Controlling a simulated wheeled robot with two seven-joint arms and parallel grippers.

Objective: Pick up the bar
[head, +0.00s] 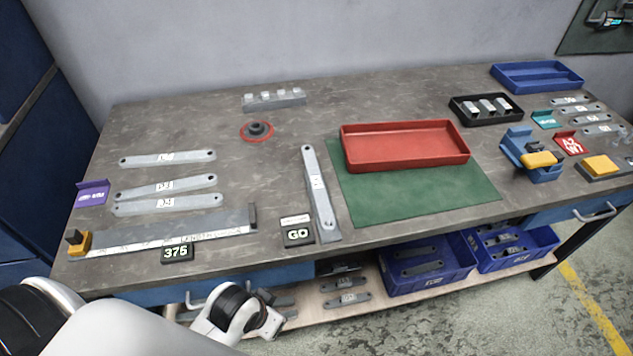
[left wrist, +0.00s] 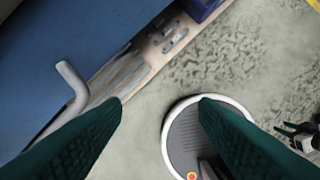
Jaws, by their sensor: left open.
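Several flat grey bars with rounded ends and white labels lie on the workbench; which one is the task's bar I cannot tell. Three lie roughly parallel at the left: a back bar (head: 168,158), a middle bar (head: 166,187) and a front bar (head: 168,204). Another bar (head: 317,188) lies lengthwise by the green mat, behind and beside the "GO" block. My left gripper (left wrist: 162,102) is open and empty in the left wrist view, over the floor beside the bench's blue front. In the head view only my left arm shows, at the bottom left.
A long gauge (head: 165,233) marked 375 lies along the front left edge. A red tray (head: 405,147) stands on the green mat (head: 420,195). A purple label stand (head: 92,193), the GO block (head: 297,232) and a blue clamp fixture (head: 525,155) are obstacles. A drawer handle (left wrist: 74,85) juts out.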

